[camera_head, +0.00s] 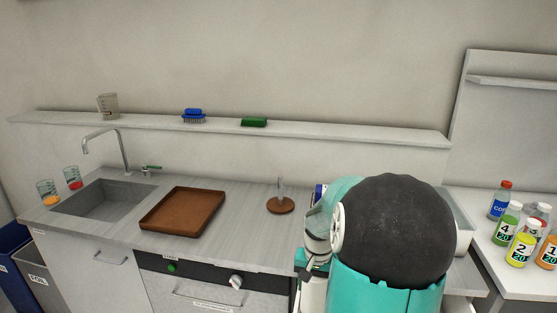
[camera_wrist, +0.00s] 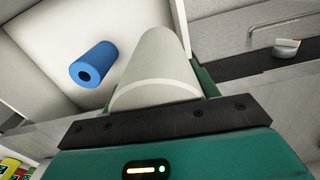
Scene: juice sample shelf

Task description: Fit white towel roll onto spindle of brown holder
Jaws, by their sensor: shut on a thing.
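The brown holder (camera_head: 281,206) has a round base with a thin upright spindle (camera_head: 281,186). It stands on the counter to the right of the brown tray, and its spindle is bare. The white towel roll (camera_wrist: 158,62) fills the middle of the wrist view, its length pointing away from the camera. My gripper (camera_wrist: 160,82) is shut on the roll; a dark green finger shows at the roll's right side. In the head view my arm hides the gripper and the roll. The holder does not show in the wrist view.
A blue roll (camera_wrist: 93,65) lies in a white open compartment (camera_wrist: 60,25) beside the held roll. A brown tray (camera_head: 182,212) and a sink (camera_head: 103,199) are left of the holder. Several bottles (camera_head: 522,235) stand at the right.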

